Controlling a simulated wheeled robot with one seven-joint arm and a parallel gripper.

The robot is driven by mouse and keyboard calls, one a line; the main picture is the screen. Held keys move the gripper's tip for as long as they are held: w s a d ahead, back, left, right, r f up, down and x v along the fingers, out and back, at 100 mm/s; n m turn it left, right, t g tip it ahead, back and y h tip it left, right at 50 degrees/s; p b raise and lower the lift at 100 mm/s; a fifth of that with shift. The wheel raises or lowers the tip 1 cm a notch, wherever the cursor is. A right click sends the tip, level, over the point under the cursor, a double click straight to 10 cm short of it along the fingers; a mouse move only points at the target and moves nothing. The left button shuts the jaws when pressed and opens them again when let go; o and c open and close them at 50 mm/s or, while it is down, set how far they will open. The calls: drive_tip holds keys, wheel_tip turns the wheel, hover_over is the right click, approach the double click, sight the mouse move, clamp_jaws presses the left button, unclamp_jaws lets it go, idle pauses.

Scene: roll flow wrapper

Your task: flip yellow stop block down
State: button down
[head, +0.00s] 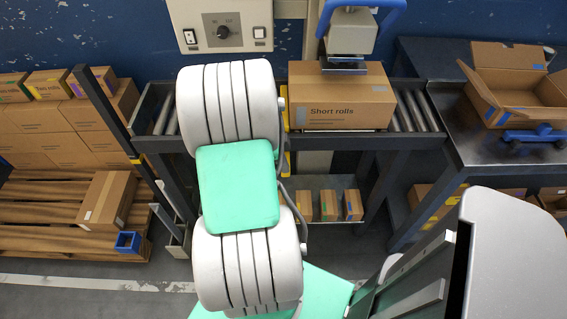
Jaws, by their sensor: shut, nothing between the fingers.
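A narrow strip of yellow (287,162) shows between my arm and the left side of the box on the roller conveyor. It may be part of the yellow stop block, but most of it is hidden behind my arm, and I cannot tell whether the block is up or down. The cardboard box (342,97) marked "Short rolls" sits on the conveyor (418,111) just right of the yellow strip. My grey and mint arm fills the middle of the head view and covers the conveyor left of the box. My gripper does not show; it is hidden by the arm.
A lifting tool with a blue handle (388,15) rests over the box top. A control panel (222,30) is on the wall. An open carton (515,85) stands on the right table (475,140). Pallets with boxes (75,212) are at left. Small boxes (329,205) lie below the conveyor.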

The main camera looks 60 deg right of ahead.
wheel_tip(320, 180, down, 3)
drive_tip(key=shift+b, duration=0.7)
drive_tip(key=shift+a+r, duration=0.1)
drive_tip(key=shift+a, duration=0.05)
drive_tip(key=shift+s, duration=0.1)
drive_tip(key=shift+r+p, duration=0.4)
drive_tip(key=shift+p, duration=0.1)
drive_tip(key=p+v, duration=0.2)
drive_tip(key=v, duration=1.1)
drive_tip(key=shift+s+d+r, duration=0.2)
drive_tip(key=shift+d+r, duration=0.1)
drive_tip(key=shift+r, duration=0.15)
